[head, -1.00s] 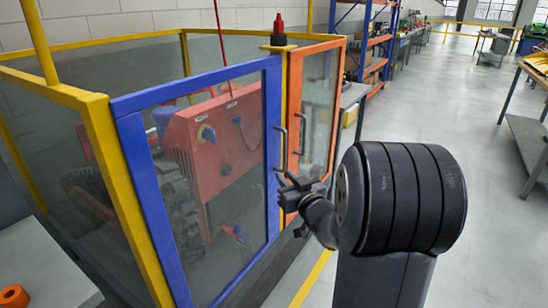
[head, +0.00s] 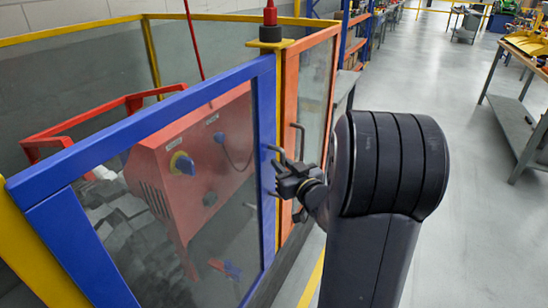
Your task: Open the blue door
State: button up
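The blue door (head: 150,128) is a blue frame with a clear pane, on the left side of a fenced cell. It looks closed, with its right edge beside the yellow post and the orange door. Its grey handle (head: 277,153) is on the right upright and is partly hidden by my gripper. My gripper (head: 281,178) is dark and sits right at this handle, over the blue upright. I cannot tell whether its fingers touch or enclose the handle, or whether they are open.
An orange door (head: 290,95) with its own grey handle (head: 299,140) stands just right of the blue door. A red machine (head: 185,165) is behind the pane. A red and black beacon (head: 270,22) tops the corner post. Clear floor and a workbench (head: 515,115) are at right.

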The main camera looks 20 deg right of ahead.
jog(key=shift+w, duration=0.15)
grip_shut()
dwell(0.4)
